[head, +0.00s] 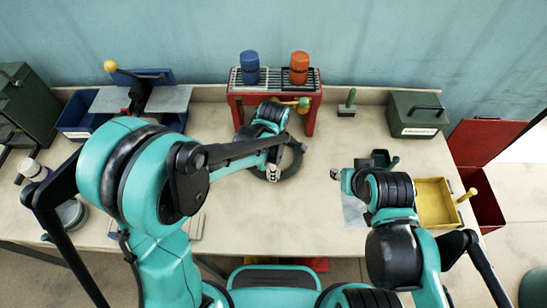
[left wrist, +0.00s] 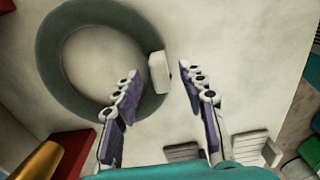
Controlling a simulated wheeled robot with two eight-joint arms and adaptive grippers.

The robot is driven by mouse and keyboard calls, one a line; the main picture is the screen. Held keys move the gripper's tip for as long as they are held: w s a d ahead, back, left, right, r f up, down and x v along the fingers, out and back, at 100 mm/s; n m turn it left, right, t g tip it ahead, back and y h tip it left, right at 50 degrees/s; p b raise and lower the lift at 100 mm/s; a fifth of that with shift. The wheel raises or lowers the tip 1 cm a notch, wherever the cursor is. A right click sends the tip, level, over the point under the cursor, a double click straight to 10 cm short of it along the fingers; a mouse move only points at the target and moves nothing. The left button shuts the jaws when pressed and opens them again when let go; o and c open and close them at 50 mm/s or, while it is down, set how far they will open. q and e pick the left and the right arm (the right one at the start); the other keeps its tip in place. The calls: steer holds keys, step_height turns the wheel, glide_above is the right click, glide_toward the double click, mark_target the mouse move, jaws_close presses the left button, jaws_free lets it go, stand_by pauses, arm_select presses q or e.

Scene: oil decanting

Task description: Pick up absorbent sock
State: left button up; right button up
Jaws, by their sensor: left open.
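The absorbent sock (head: 293,164) appears as a dark grey-green ring lying on the table below the red rack. In the left wrist view the ring (left wrist: 52,62) fills the upper left, with a pale block (left wrist: 158,73) at its right side. My left gripper (head: 273,172) is over the front left part of the ring and partly hides it. Its two fingers (left wrist: 159,76) are apart, with the pale block between the tips in the picture; contact cannot be told. My right gripper (head: 337,174) is over the table to the right, away from the ring; its jaws are too small to read.
A red rack (head: 313,117) bears a blue canister (head: 250,67) and an orange canister (head: 299,67). A green box (head: 418,114), a yellow tray (head: 446,187) and a red bin (head: 491,212) stand at right. The table between the arms is mostly clear.

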arm_select(q)
steer(key=shift+f, duration=0.9)
steer(key=shift+r, duration=0.1)
steer(key=shift+c, duration=0.3)
jaws_close()
